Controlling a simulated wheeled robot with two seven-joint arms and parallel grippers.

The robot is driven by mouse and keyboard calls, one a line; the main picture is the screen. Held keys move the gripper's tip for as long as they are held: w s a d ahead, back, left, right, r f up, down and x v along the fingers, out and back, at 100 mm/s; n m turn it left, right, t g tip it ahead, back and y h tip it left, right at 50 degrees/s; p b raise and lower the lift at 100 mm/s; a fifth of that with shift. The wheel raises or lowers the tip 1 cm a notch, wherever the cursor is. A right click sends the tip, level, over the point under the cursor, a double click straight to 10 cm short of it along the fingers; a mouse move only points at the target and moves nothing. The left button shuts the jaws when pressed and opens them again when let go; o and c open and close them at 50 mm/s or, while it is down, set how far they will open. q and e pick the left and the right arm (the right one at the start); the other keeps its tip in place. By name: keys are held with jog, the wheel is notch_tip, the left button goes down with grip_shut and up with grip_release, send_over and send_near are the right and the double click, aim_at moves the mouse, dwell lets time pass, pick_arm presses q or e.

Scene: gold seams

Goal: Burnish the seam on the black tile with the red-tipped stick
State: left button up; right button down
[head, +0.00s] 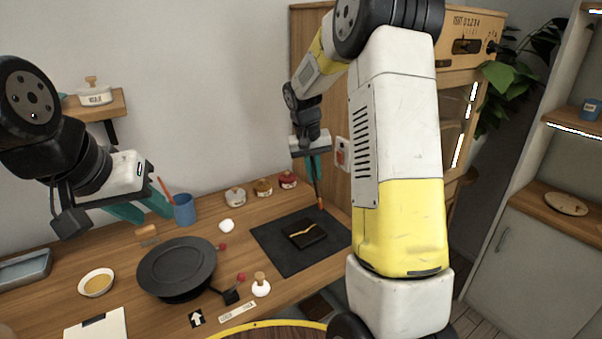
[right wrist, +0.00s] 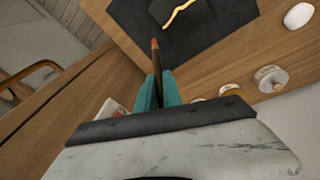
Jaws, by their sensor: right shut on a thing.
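The black tile (head: 305,236) with a gold seam lies on a dark mat (head: 275,251) on the table; the tile also shows at the top of the right wrist view (right wrist: 181,22). My right gripper (head: 315,174) is shut on a dark stick with an orange-red tip (head: 320,205). The stick points down, its tip near the mat's back right edge, apart from the tile. In the right wrist view the stick (right wrist: 157,62) sits between the teal fingers. My left gripper (head: 147,210) is at the left above the table, its teal fingers apart and empty.
A blue cup (head: 184,210) holds a reddish stick. A black round turntable-like plate (head: 177,267), a bowl (head: 96,283), a white-based stamp (head: 261,287) and several small jars (head: 263,188) stand around. A wooden cabinet (head: 460,100) rises behind my right arm.

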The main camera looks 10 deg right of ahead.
jog(key=shift+d+v, duration=0.1)
jog(key=shift+v, duration=0.6)
jog(key=shift+d+v, duration=0.15)
jog(key=shift+v, duration=0.5)
jog(key=shift+w+r, duration=0.1)
jog(key=shift+w, duration=0.1)
